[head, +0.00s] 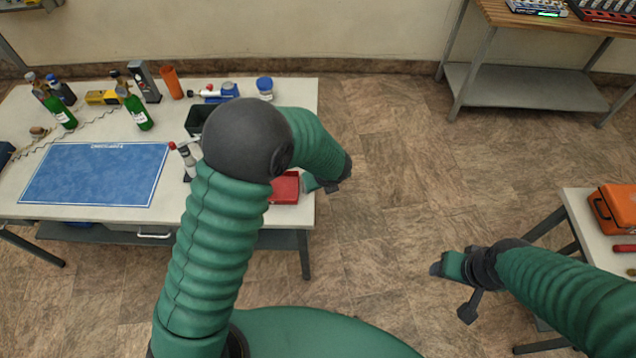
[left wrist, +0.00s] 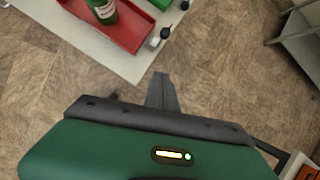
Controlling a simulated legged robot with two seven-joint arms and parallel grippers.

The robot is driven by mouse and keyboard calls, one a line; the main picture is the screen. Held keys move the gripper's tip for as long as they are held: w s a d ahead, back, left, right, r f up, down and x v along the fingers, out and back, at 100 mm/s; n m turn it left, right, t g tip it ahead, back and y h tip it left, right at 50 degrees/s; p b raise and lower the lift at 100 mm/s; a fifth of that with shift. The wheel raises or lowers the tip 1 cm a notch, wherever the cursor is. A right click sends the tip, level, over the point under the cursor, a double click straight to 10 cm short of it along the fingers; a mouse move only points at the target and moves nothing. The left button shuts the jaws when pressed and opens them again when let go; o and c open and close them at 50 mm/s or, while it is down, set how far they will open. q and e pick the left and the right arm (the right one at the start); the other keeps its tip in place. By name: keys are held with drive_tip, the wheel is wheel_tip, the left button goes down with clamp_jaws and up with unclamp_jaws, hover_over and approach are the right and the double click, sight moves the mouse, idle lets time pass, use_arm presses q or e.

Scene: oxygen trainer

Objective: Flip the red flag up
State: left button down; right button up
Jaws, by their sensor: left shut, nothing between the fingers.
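I cannot make out a red flag for certain in either view. My left gripper (head: 333,187) is shut and empty, just off the right edge of the white table. In the left wrist view its fingers (left wrist: 163,92) are together over bare floor, apart from the table corner. My right gripper (head: 468,312) hangs over the floor, left of the right-hand table, touching nothing. Its jaw opening is not clear.
The white table (head: 100,130) holds a blue mat (head: 97,174), green bottles (head: 137,112) and a red tray (head: 284,188), partly hidden by my left arm. The tray (left wrist: 128,38) holds a bottle. An orange case (head: 618,208) sits at right. The floor between the tables is clear.

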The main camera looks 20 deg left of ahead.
use_arm(q)
wheel_tip(320, 180, up, 4)
drive_tip(key=shift+s+f, duration=0.1)
drive_tip(key=shift+f, duration=0.1)
use_arm(e)
drive_tip(key=shift+w+a+r, duration=0.2)
drive_tip(key=shift+w+a, duration=0.1)
drive_tip(key=shift+w, duration=0.05)
use_arm(q)
drive_tip(key=shift+d, duration=0.1)
use_arm(e)
drive_tip(key=shift+d, duration=0.1)
